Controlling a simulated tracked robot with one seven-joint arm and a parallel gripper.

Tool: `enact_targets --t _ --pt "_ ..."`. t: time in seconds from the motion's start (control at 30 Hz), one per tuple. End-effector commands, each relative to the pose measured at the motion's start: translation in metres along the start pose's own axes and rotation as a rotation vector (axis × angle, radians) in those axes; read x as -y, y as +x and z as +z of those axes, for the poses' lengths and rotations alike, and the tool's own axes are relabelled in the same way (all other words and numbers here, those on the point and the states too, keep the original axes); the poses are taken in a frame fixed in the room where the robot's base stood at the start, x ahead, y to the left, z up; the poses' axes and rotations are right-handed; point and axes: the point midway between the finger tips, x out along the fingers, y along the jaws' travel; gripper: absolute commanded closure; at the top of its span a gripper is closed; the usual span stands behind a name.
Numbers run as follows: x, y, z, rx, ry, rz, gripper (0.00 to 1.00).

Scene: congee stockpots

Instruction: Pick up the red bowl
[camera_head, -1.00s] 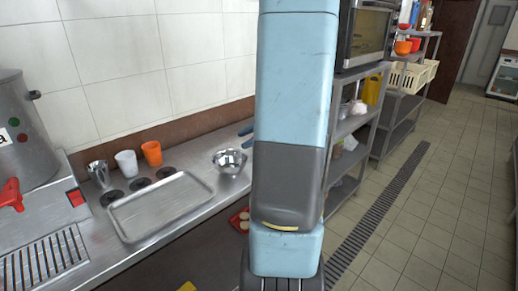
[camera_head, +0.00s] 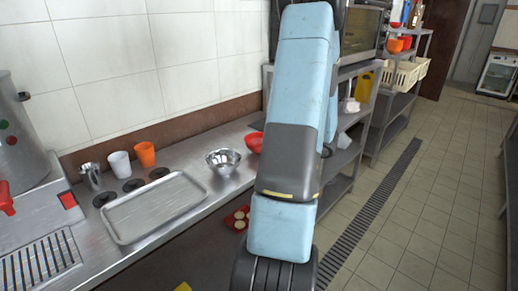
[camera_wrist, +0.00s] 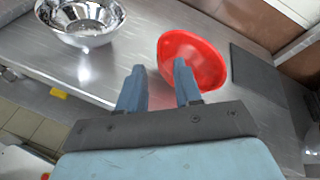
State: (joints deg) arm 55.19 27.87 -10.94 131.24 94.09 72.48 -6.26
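The red bowl (camera_wrist: 203,62) sits on the steel counter in the wrist view, just beyond my fingertips. In the head view only its left part (camera_head: 253,142) shows, with my arm hiding the rest. My gripper (camera_wrist: 159,72) is open, with its two blue fingers apart and nothing between them. The right finger's tip overlaps the near side of the bowl in the wrist view; I cannot tell whether they touch. The gripper itself is hidden behind my arm in the head view.
A steel bowl (camera_head: 223,161) stands left of the red bowl; it also shows in the wrist view (camera_wrist: 80,20). A metal tray (camera_head: 152,208), an orange cup (camera_head: 145,154) and a white cup (camera_head: 120,164) are further left. A dark board (camera_wrist: 258,85) lies right of the red bowl.

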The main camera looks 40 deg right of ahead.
Motion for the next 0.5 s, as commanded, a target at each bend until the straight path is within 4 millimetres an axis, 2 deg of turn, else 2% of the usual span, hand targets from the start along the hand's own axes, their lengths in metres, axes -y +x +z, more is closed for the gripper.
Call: enact_targets --t 0.1,0.37,0.5 --pt "0.0 0.015 -0.001 -0.001 0.001 0.001 0.66" --pt "-0.001 0.027 0.0 0.0 0.0 0.001 0.66" --pt "-0.002 0.04 0.0 0.0 0.0 0.001 0.66"
